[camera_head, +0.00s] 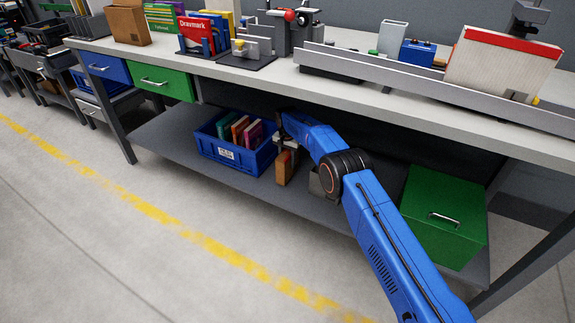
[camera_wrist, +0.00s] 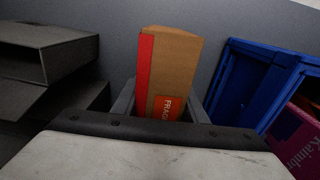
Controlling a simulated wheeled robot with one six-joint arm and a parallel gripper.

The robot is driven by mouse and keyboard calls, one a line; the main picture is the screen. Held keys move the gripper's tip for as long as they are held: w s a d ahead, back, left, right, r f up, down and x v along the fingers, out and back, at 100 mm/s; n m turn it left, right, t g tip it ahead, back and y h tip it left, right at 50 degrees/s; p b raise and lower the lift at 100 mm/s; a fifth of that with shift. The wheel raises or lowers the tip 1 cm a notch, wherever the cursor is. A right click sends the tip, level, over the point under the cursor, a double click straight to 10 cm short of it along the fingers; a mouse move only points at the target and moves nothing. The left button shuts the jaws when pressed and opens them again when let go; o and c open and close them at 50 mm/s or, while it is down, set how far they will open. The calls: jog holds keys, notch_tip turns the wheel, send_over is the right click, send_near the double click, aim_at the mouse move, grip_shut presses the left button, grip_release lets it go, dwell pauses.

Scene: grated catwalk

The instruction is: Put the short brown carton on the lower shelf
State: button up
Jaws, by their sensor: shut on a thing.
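The short brown carton (camera_head: 284,168) is at the lower shelf (camera_head: 180,130), just right of the blue crate. In the wrist view the carton (camera_wrist: 170,75) stands between the two fingers, with a red stripe and a red label on it. My gripper (camera_head: 287,145) is shut on the carton from above and behind. In the wrist view my gripper (camera_wrist: 160,108) hides the carton's lower end. The carton looks upright in the head view. I cannot tell whether its base touches the shelf.
A blue crate (camera_head: 232,158) with several books stands left of the carton. Grey metal trays (camera_wrist: 45,50) are close on the other side. A green box with a handle (camera_head: 440,215) is at the shelf's right end. The workbench top (camera_head: 240,70) is overhead. The shelf's left part is clear.

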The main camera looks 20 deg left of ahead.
aim_at(287, 152)
jog(key=shift+f, duration=1)
jog(key=shift+f, duration=0.15)
jog(key=o, duration=1.1)
jog(key=r, duration=1.2)
jog(key=shift+s+r, duration=0.1)
jog(key=shift+s, duration=0.1)
